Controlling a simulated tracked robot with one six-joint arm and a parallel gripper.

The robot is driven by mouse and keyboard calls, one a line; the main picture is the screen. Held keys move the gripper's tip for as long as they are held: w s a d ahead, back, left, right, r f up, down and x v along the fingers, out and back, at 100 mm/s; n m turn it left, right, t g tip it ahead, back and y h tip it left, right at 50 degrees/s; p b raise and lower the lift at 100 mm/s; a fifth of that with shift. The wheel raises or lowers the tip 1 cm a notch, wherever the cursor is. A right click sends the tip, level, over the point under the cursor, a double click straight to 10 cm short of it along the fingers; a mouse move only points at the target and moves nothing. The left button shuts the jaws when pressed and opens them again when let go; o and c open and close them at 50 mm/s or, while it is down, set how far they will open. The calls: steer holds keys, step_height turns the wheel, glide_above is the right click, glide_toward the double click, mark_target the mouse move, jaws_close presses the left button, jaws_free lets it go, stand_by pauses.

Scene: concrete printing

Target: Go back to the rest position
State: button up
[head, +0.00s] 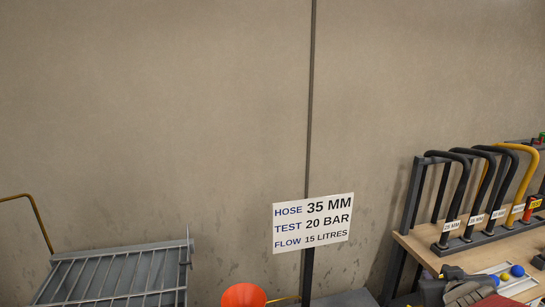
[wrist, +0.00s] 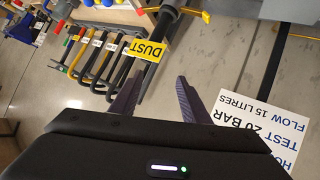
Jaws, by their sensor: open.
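My gripper (wrist: 158,78) shows in the wrist view with its two dark fingers apart and nothing between them. Past the fingertips is a yellow label reading DUST (wrist: 142,51), on or near a dark pipe-like part. The gripper appears apart from it, though the depth is hard to judge. A white sign (wrist: 255,130) is to the right of the fingers, upside down and partly cut off.
In the head view, the sign (head: 313,221) reads hose 35 MM, test 20 BAR, flow 15 litres. A bench (head: 425,250) with several labelled hoses (head: 457,195) stands right.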

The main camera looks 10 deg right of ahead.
steer(key=s+a+n+g+y, duration=0.1)
steer(key=s+a, duration=0.4)
steer(key=a, duration=1.1)
steer(key=s+a+n+g+y, duration=0.1)
steer(key=s+a+g+y, duration=0.2)
steer(key=a, duration=1.3)
steer(key=s+y, duration=0.2)
steer(key=shift+s+r+n+g+y, duration=0.15)
steer(key=shift+s+n+g+y, duration=0.15)
steer(key=shift+n+y, duration=0.1)
steer(key=shift+c, duration=0.3)
